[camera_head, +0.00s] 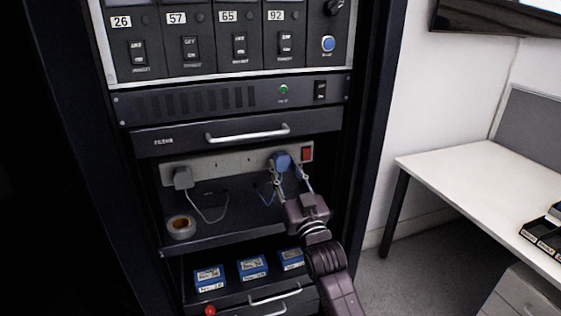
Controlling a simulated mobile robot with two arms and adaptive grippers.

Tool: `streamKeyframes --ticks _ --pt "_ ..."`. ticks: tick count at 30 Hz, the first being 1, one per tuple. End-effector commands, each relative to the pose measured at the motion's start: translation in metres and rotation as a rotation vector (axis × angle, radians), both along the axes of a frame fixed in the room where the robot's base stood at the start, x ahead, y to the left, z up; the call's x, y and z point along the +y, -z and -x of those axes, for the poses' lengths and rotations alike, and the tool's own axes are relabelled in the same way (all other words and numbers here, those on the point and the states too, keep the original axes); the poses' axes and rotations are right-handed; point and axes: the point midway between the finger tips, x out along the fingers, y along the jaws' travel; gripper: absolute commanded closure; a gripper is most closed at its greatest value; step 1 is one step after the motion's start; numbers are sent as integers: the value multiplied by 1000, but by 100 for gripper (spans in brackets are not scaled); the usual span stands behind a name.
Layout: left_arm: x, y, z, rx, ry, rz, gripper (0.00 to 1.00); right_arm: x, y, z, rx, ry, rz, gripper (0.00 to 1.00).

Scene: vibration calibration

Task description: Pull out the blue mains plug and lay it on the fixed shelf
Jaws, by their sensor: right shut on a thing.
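The blue mains plug (281,161) is at the right part of the grey socket strip (230,167) on the rack's back. A blue cord (270,187) hangs from it. My right gripper (290,172) reaches up from below and is shut on the plug. I cannot tell whether the plug is fully seated in the strip. The dark shelf (215,238) lies below the strip, partly hidden on the right by my right arm. My left gripper is not in view.
A grey plug (182,178) with a cord sits at the strip's left. A red switch (307,153) is just right of the blue plug. A tape roll (181,227) lies on the shelf's left. Blue boxes (252,267) sit below. The shelf's middle is mostly clear.

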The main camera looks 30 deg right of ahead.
Motion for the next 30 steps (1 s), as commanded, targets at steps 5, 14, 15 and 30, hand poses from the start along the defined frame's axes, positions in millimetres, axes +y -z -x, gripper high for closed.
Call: streamKeyframes --ticks 5,14,15,30 --pt "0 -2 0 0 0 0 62 1 2 2 3 -1 -1 91" --pt "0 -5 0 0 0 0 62 2 2 4 5 -1 -2 91" --pt "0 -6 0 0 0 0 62 2 2 5 6 -1 -2 91" --pt "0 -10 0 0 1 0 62 3 3 9 8 -1 -3 91"
